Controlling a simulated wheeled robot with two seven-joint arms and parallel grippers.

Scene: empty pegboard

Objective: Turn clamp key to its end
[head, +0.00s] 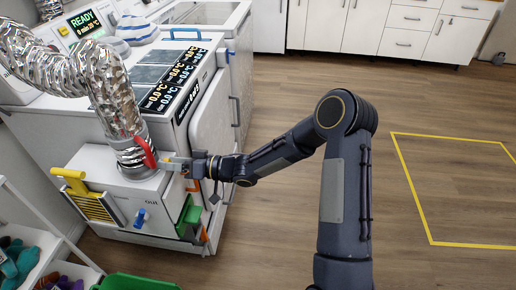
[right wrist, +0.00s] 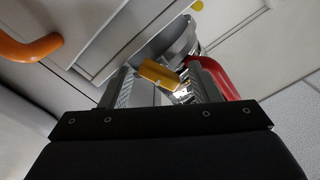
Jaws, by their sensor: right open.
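A silver duct (head: 98,85) comes down onto a white box, with a metal clamp band (head: 138,160) around its lower end. The band also shows in the right wrist view (right wrist: 176,38). A small yellow-orange tab, seemingly the clamp key (right wrist: 160,74), sticks out from the band. My right gripper (head: 178,163) is at the right side of the band. In the right wrist view its two fingers (right wrist: 165,88) are apart, with the key between them; I cannot tell whether either touches it. A red lever (head: 146,152) stands beside the band, close to one finger (right wrist: 218,78). My left gripper is not in view.
The white box (head: 118,190) carries a yellow handle (head: 70,178), a blue knob (head: 140,217) and a green part (head: 190,217). A white machine (head: 212,125) with displays stands behind. A shelf (head: 45,245) is at lower left. The wooden floor at right is clear.

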